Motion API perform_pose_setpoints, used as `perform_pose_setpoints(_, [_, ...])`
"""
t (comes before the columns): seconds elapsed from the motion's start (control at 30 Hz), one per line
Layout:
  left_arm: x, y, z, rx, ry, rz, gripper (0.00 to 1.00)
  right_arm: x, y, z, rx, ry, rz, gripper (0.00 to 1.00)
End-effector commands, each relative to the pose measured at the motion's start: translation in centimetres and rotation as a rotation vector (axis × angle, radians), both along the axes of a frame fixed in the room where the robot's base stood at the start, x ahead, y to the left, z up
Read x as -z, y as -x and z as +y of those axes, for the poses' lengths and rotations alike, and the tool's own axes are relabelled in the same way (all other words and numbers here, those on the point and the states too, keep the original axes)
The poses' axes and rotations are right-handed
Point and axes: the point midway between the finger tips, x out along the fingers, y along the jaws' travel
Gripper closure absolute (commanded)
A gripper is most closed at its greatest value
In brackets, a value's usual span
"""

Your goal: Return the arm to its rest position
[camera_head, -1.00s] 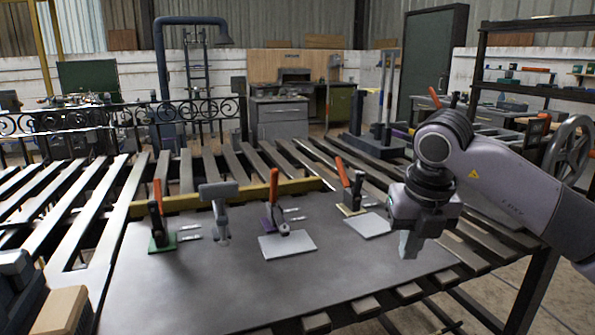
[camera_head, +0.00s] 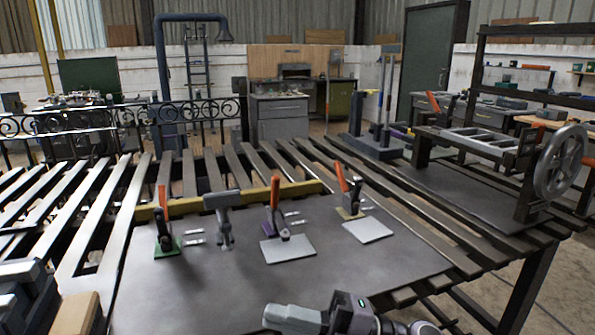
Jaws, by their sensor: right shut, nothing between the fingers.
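My right gripper (camera_head: 280,318) is low at the bottom edge of the head view, over the near part of the grey plate (camera_head: 190,285). Its fingers point left and are shut with nothing between them. Only part of my right arm shows, at the bottom right of the gripper; the rest is out of the picture. The gripper is apart from the toggle clamps on the plate. My left gripper is not in view.
Red-handled clamps stand on green (camera_head: 167,247), purple (camera_head: 277,222) and yellow (camera_head: 350,212) bases. A grey hammer-shaped tool (camera_head: 222,215) stands between them. A yellow bar (camera_head: 245,198) runs behind. A handwheel (camera_head: 560,162) stands at right. The plate's middle is clear.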

Motion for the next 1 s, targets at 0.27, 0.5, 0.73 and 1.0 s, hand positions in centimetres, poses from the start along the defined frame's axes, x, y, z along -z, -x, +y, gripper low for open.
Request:
perform_pose_setpoints(0.27, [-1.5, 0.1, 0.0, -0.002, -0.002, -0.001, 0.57, 3.1, -2.6, -6.0, 0.4, -0.329, 0.428, 1.0])
perform_pose_setpoints(0.5, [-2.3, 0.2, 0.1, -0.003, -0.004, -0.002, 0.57, 11.8, -1.7, -13.2, 0.779, -0.438, 0.859, 1.0])
perform_pose_setpoints(0.73, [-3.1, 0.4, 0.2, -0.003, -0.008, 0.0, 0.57, 21.7, 4.9, -19.0, 1.091, -0.409, 1.293, 1.0])
perform_pose_setpoints(1.0, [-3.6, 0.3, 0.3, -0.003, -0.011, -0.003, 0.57, 27.3, 12.0, -21.7, 1.251, -0.335, 1.585, 1.0])
